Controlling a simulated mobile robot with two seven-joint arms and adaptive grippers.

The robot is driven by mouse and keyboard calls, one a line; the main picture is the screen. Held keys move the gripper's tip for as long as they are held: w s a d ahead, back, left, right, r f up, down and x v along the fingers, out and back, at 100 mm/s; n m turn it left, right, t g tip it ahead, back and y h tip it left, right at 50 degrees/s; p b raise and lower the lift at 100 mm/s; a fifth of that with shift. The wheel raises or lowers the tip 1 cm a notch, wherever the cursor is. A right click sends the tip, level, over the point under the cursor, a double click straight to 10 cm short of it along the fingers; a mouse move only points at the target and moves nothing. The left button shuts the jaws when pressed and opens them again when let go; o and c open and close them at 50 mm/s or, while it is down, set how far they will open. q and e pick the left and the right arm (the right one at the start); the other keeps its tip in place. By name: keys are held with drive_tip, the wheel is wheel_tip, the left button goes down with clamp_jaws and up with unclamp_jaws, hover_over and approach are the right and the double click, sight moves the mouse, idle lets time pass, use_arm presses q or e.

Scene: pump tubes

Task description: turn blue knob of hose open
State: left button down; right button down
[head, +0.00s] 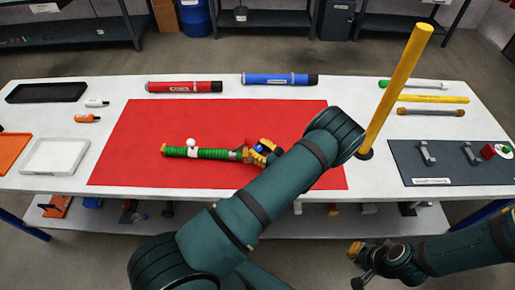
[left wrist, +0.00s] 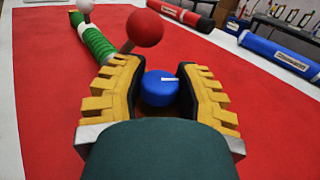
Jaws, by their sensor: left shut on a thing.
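The green hose (head: 205,153) lies on the red mat (head: 130,160), with a white ball (head: 191,142) on it. The hose also shows in the left wrist view (left wrist: 97,43). My left gripper (head: 262,152) is at the hose's right end, its yellow fingers closed on the blue knob (head: 259,148). In the left wrist view the knob (left wrist: 160,88) sits between the fingers, with a white mark on its top. A red ball on a lever (left wrist: 145,28) stands just beyond the knob. My right gripper (head: 356,252) hangs off the table's front edge; its fingers are too small to read.
A red tube (head: 185,87) and a blue tube (head: 280,79) lie behind the mat. A tall yellow pole (head: 395,88) stands to the right. A dark mat (head: 450,177) with clamps lies at the right. Trays (head: 55,155) are at the left.

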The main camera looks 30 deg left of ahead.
use_arm(q)
drive_tip(key=m+t+h+p, duration=0.1)
drive_tip(key=m+t, duration=0.1)
drive_tip(key=t, duration=0.2)
drive_tip(key=shift+r+m, duration=0.1)
drive_tip(key=shift+m, duration=0.3)
drive_tip(key=shift+m+t+h+p, duration=0.35)
drive_tip(key=shift+m+t+h, duration=0.2)
drive_tip(key=shift+t, duration=0.45)
drive_tip(key=c, duration=0.6)
unclamp_jaws()
drive_tip(key=v, duration=1.2)
